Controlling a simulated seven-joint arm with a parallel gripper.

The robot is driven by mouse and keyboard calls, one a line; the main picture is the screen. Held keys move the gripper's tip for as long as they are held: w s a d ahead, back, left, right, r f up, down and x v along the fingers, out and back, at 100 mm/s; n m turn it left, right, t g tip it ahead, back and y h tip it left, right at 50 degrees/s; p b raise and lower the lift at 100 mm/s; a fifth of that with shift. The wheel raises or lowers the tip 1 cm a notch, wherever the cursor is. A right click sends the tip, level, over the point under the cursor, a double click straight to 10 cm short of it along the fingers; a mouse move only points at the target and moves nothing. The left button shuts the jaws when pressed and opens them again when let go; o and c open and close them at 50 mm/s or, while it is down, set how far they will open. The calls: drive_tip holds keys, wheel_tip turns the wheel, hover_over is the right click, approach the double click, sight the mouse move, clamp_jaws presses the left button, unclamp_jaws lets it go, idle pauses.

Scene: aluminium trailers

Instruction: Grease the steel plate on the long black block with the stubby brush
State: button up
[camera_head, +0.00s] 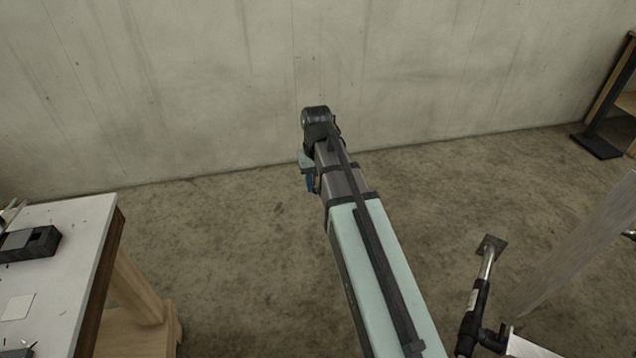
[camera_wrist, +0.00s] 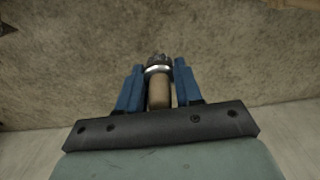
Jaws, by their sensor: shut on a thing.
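The stubby brush (camera_wrist: 158,90) shows in the wrist view, with a tan handle, a pale metal collar and dark bristles. My gripper (camera_wrist: 158,75) has its blue fingers on both sides of the brush and is shut on it, bristles pointing away from the wrist. In the head view my gripper (camera_head: 312,184) is mostly hidden behind my arm, over the floor and well right of the table. A black block (camera_head: 42,242) lies on the white table at the left, with a grey plate (camera_head: 17,240) on its top; the picture edge is close to it.
The white table (camera_head: 70,225) is cut off at the left; a pale square (camera_head: 18,307) lies on it. Open floor lies between table and arm. A concrete wall (camera_head: 220,80) runs behind. A metal post (camera_head: 488,258) and a pale slanting panel (camera_head: 580,245) stand at right.

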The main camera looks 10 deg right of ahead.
drive_tip(key=s+a+r+n, duration=0.1)
drive_tip(key=s+a+n, duration=0.1)
drive_tip(key=a, duration=1.2)
drive_tip(key=s+a+n, duration=0.3)
drive_tip(key=a, duration=1)
drive_tip(key=s+a+r+n, duration=0.1)
drive_tip(key=s+a+n, duration=0.1)
drive_tip(key=a, duration=1.2)
drive_tip(key=s+a+r+n, duration=0.15)
drive_tip(key=s+a, duration=0.35)
drive_tip(key=a, duration=0.8)
drive_tip(key=s+a+r+n, duration=0.15)
drive_tip(key=s+a, duration=0.45)
drive_tip(key=a, duration=0.7)
drive_tip(key=s+a+r+n, duration=0.1)
drive_tip(key=s+a+r, duration=0.3)
drive_tip(key=a, duration=0.9)
drive_tip(key=w+a+r+m, duration=0.1)
drive_tip(key=w+a+m, duration=0.1)
drive_tip(key=a+m, duration=0.9)
drive_tip(key=shift+f, duration=2.85)
drive_tip(key=shift+d+f, duration=0.1)
drive_tip(key=shift+f, duration=0.45)
